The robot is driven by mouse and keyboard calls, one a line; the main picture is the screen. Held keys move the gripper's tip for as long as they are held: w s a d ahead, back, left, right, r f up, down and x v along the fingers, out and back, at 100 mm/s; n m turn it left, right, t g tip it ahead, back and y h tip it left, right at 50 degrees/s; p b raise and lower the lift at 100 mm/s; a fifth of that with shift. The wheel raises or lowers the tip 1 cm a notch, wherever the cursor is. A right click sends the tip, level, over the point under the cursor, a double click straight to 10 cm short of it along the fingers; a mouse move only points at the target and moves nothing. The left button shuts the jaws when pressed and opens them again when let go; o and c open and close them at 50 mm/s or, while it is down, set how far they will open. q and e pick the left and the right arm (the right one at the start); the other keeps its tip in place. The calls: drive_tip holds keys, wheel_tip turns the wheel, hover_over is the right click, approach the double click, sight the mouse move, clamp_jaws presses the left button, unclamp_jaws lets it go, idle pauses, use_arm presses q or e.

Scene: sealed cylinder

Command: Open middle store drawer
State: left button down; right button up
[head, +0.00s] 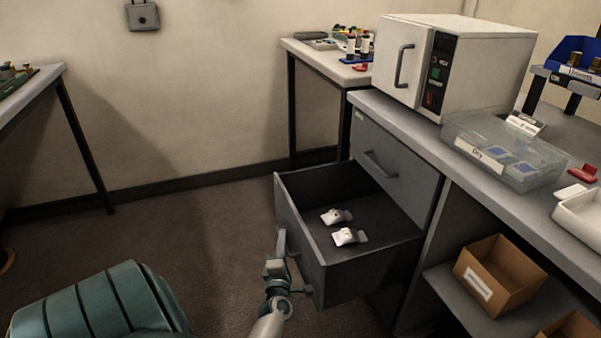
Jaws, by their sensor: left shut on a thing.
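The store drawer (300,247) under the bench is pulled well out, its dark grey front facing left. Two small white objects (343,226) lie on its floor. My left gripper (284,264) is at the outer face of the drawer front, shut on the drawer handle, which the fingers mostly hide. Above it, another drawer (395,165) with a bar handle is shut. What lies below the open drawer is mostly hidden. My right gripper is not in view.
The bench top (400,117) carries a white oven (455,65) and a clear box (500,150) labelled "Dry". A cardboard box (500,274) sits on the shelf at the right. The floor (180,225) left of the drawer is clear.

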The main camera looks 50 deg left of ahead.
use_arm(q)
drive_tip(key=shift+s+a, duration=0.3)
drive_tip(key=shift+s, duration=0.4)
drive_tip(key=shift+s+a, duration=0.25)
drive_tip(key=shift+s, duration=0.4)
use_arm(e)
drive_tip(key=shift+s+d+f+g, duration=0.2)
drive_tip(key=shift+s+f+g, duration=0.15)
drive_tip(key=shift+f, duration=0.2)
use_arm(q)
drive_tip(key=shift+f, duration=0.1)
drive_tip(key=c, duration=1.8)
unclamp_jaws()
drive_tip(key=shift+c, duration=0.2)
drive_tip(key=v, duration=1.7)
drive_tip(key=shift+d+p, duration=0.2)
drive_tip(key=shift+p, duration=0.1)
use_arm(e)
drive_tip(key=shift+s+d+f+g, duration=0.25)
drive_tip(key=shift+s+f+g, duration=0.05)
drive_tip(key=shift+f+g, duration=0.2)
use_arm(q)
drive_tip(key=shift+s+f, duration=0.1)
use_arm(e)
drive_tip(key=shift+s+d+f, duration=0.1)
